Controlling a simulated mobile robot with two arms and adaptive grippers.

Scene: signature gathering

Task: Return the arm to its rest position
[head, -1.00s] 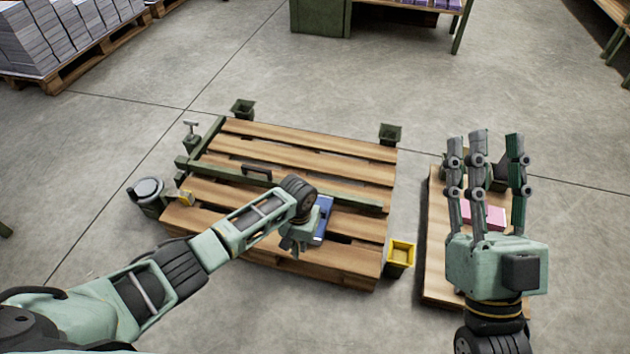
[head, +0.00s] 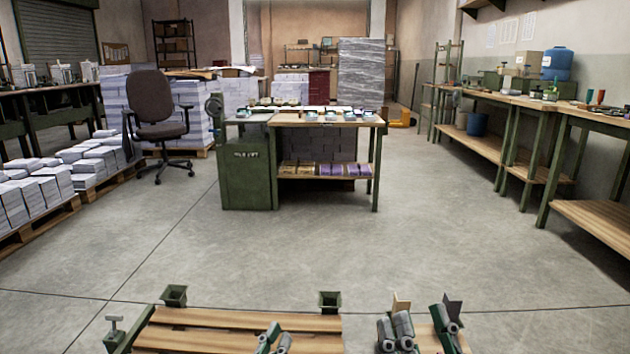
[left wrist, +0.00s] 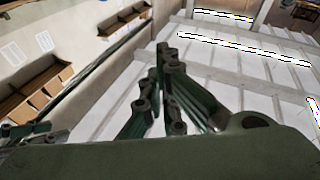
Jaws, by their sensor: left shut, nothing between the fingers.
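My left gripper (head: 271,338) shows only its fingertips at the bottom edge of the head view, over the slatted wooden pallet (head: 190,338). In the left wrist view the left gripper (left wrist: 162,55) has its dark green fingers drawn together at the tips, with nothing between them. It points up toward the pale ceiling (left wrist: 230,75). My right gripper (head: 420,330) stands at the bottom right of the head view, its fingers spread apart and empty. Both arms below the fingers are out of the head view.
Green posts (head: 175,295) stand at the pallet's far corners. A wide stretch of bare concrete floor (head: 300,250) lies beyond it. Further back are a green workbench (head: 248,180), an office chair (head: 157,115) and paper stacks (head: 40,190) at left. Benches (head: 590,112) line the right wall.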

